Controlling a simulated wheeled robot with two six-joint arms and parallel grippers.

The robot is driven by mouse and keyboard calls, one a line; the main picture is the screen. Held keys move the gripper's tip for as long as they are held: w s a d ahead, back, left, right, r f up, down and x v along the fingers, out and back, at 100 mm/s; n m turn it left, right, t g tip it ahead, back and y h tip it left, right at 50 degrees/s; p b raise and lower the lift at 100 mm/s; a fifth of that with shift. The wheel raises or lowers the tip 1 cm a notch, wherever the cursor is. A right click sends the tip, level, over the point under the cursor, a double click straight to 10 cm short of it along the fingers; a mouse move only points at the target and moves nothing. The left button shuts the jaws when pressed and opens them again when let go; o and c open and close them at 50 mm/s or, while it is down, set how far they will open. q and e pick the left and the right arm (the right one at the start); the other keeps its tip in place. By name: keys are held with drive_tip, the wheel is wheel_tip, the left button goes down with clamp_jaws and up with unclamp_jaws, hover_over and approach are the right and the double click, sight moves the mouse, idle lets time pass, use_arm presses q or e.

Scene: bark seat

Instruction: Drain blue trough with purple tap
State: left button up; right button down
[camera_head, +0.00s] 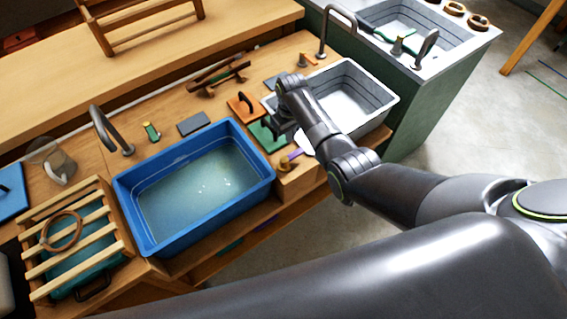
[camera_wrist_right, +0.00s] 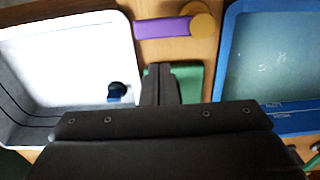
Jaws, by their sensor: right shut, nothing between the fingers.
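The blue trough (camera_head: 222,219) sits in the wooden bench and holds greenish water (camera_head: 195,187). The purple tap (camera_head: 295,155) is on the bench between the blue trough and the grey-white basin, partly behind my right arm. In the right wrist view it shows as a purple bar (camera_wrist_right: 163,27) with a round brass end (camera_wrist_right: 204,19). My right gripper (camera_wrist_right: 159,70) is shut and empty, over a green block, apart from the tap. In the head view the gripper (camera_head: 281,128) is partly hidden by its arm. My left gripper is out of view.
The grey-white basin (camera_head: 390,100) is right of the trough, with a dark blue piece (camera_wrist_right: 117,92) inside. The green block (camera_wrist_right: 190,82) and an orange block (camera_head: 243,105) lie between them. A slatted wooden rack (camera_head: 70,222) is at left. Curved metal spouts rise behind.

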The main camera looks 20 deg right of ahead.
drive_tip(key=shift+f, duration=0.15)
drive_tip(key=shift+f+b, duration=1.05)
drive_tip(key=shift+f, duration=0.55)
drive_tip(key=shift+s+d+r+p, duration=0.1)
drive_tip(key=shift+s+r+p, duration=0.1)
drive_tip(key=shift+s+p, duration=0.4)
drive_tip(key=s+p, duration=0.2)
drive_tip(key=p, duration=0.1)
drive_tip(key=s+d+p, duration=0.1)
drive_tip(key=s+p, duration=0.2)
drive_tip(key=shift+d+p, duration=0.1)
drive_tip(key=shift+p, duration=0.3)
drive_tip(key=shift+f, duration=0.1)
wheel_tip(320, 180, up, 4)
drive_tip(key=p, duration=0.4)
drive_tip(key=shift+w, duration=0.1)
